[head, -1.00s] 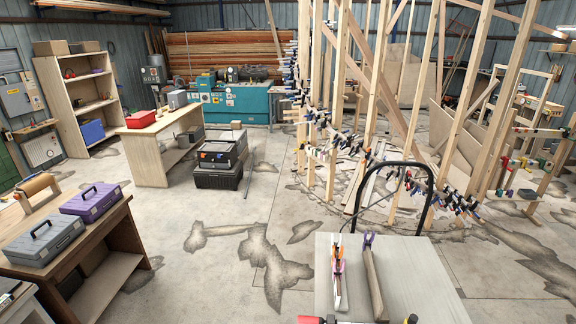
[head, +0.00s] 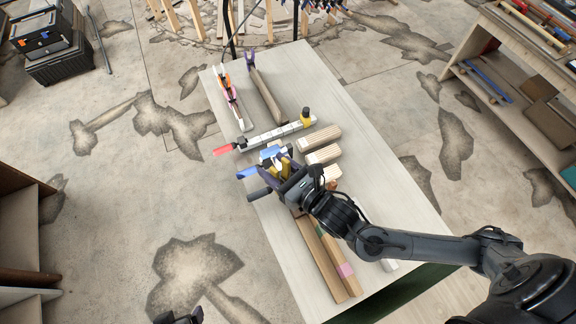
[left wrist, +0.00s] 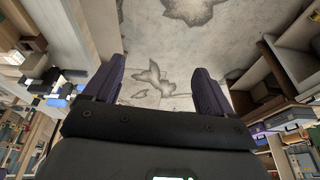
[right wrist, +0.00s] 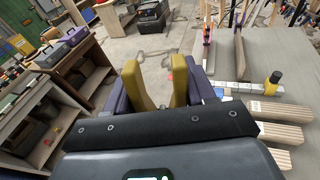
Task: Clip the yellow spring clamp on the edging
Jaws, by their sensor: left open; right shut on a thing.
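My right gripper (head: 283,178) is shut on the yellow spring clamp (head: 286,166), above the left side of the pale worktable. In the right wrist view the clamp's two yellow arms (right wrist: 140,84) stand up between my purple fingers; its jaws are hidden. A brown wooden strip (head: 268,97), possibly the edging, lies farther up the table with a purple clamp (head: 250,60) at its far end.
A bar clamp (head: 270,136) with a red handle and yellow end lies across the table (head: 365,145), between the held clamp and the strips. Wooden blocks (head: 320,140) and long sticks (head: 322,258) lie to the right and nearer. The table's right side is mostly clear.

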